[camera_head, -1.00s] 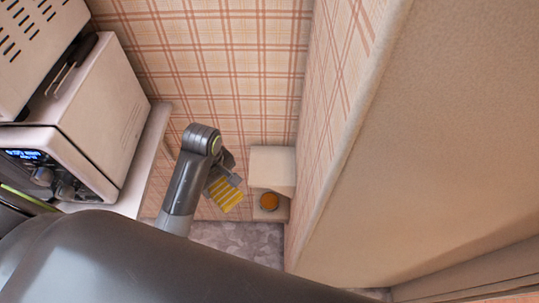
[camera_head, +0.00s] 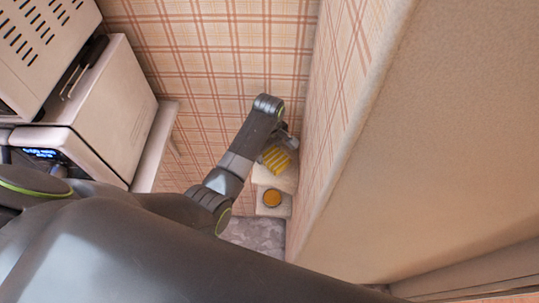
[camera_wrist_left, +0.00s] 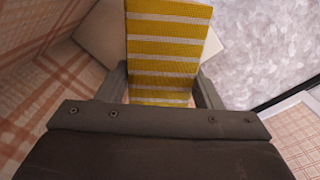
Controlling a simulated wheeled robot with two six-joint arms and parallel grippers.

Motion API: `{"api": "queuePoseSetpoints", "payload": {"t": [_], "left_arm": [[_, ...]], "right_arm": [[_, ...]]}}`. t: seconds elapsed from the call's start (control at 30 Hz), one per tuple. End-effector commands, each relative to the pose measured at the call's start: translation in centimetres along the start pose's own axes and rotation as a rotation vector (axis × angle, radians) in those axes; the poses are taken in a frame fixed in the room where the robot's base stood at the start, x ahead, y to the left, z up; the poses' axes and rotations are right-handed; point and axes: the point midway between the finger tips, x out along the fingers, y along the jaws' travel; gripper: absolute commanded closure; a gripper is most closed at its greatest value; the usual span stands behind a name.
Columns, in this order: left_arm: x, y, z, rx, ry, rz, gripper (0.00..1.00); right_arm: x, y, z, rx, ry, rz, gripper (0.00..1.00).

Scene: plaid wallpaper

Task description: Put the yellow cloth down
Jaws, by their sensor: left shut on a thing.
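The yellow cloth (camera_head: 276,158) with white stripes hangs in my left gripper (camera_head: 283,145), over the upper level of a small pale corner shelf (camera_head: 284,179) in the head view. In the left wrist view the cloth (camera_wrist_left: 168,48) lies between the two fingers of my left gripper (camera_wrist_left: 164,88), which are shut on it. The pale shelf board (camera_wrist_left: 107,38) shows behind the cloth there. I cannot tell whether the cloth touches the board. My right gripper is not in view.
A round orange-brown item (camera_head: 272,197) sits on the lower shelf level. Plaid walls (camera_head: 215,60) meet close behind and beside the shelf. A white oven-like appliance (camera_head: 108,110) stands on a counter (camera_head: 157,145) at left. A large beige panel (camera_head: 440,130) fills the right.

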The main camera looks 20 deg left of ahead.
Motion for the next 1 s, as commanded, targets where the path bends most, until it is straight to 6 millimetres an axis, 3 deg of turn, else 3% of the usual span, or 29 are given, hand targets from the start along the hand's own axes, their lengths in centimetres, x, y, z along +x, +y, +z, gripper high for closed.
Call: {"api": "queuePoseSetpoints", "payload": {"t": [0.33,0.9,0.93,1.0], "left_arm": [[3.6,-0.1,0.0,0.0,-0.001,-0.002,0.65],[4.6,0.3,0.0,-0.001,0.0,0.001,0.65],[4.5,0.3,0.0,-0.001,0.0,0.001,0.37],[4.5,0.3,0.0,-0.001,0.0,0.001,0.28]], "right_arm": [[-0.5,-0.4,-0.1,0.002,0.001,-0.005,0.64],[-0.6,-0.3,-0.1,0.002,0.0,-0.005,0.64],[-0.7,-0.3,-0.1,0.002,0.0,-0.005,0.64],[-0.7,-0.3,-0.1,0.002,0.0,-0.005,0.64]]}}
